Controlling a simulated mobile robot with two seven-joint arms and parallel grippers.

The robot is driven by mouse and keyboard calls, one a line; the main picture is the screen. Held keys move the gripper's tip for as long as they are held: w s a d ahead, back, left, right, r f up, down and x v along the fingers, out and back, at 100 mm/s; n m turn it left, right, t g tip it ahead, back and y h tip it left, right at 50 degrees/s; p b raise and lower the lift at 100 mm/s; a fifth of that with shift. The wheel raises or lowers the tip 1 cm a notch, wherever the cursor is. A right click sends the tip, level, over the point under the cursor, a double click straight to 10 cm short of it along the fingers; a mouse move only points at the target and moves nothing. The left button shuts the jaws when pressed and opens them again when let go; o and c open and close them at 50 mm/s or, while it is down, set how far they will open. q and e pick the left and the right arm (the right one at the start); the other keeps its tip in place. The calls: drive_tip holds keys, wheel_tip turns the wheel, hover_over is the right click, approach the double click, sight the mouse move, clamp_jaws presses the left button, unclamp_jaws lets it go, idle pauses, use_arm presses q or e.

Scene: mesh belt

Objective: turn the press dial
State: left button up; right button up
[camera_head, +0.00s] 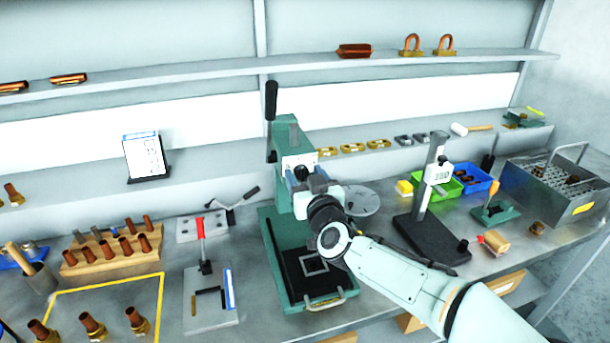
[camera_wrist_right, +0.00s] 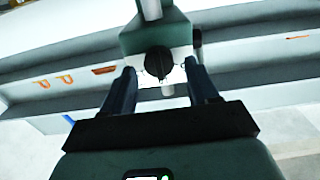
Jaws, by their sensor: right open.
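The green press (camera_head: 288,133) stands on the bench, with a white front face and a black lever at its upper left. Its dial (camera_wrist_right: 158,62) is a round black knob on the white face, seen in the right wrist view. My right gripper (camera_head: 297,178) is at the front of the press head. Its fingers are open, and the right wrist view (camera_wrist_right: 160,75) shows one on each side of the dial, with gaps between; contact cannot be made out. In the head view, the gripper mostly hides the dial. My left gripper is not in view.
A black-based gauge stand (camera_head: 432,240) is to the right of my right arm. A red-handled toggle fixture (camera_head: 210,295) and a wooden rack of copper parts (camera_head: 110,258) are left of the press. A shelf (camera_head: 200,72) runs above.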

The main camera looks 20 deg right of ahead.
drive_tip(key=shift+w, duration=0.2)
drive_tip(key=shift+c, duration=0.2)
drive_tip(key=c, duration=1)
drive_tip(key=shift+o, duration=0.2)
drive_tip(key=shift+m, duration=0.4)
drive_tip(key=m+b, duration=0.1)
drive_tip(key=m, duration=0.2)
drive_tip(key=shift+d+f+m, duration=0.1)
drive_tip(key=shift+d+m, duration=0.05)
drive_tip(key=shift+m, duration=0.25)
drive_tip(key=m+b, duration=0.2)
drive_tip(key=m, duration=0.2)
drive_tip(key=shift+d+f, duration=0.1)
drive_tip(key=shift+m+b, duration=0.45)
drive_tip(key=shift+m, duration=1.15)
